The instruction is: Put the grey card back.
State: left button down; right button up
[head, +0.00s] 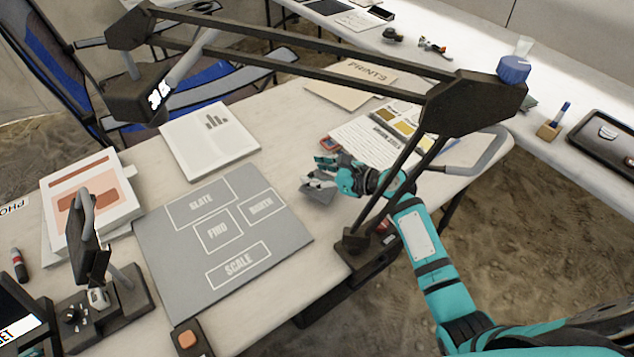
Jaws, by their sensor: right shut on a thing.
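My right gripper (322,172) comes in from the right, its arm passing behind a black stand post. It is shut on a small grey card (318,196) just right of the grey mat. The card's upper part is hidden by the fingers, and I cannot tell whether its lower edge touches the table. The grey mat (165,262) lies flat with white outlined boxes marked SLATE, FIND, NORTH and SCALE, all bare. My left gripper is not in view.
A black arm frame (310,55) spans above the table, with its post (355,245) near the front edge.

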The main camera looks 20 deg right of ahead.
jog(key=shift+f+b, duration=0.4)
jog(key=shift+f, duration=1.35)
jog(key=shift+f, duration=0.1)
jog(key=o, duration=0.9)
jog(key=shift+o, duration=0.2)
jog(key=p+v, duration=0.1)
jog(key=v, duration=1.1)
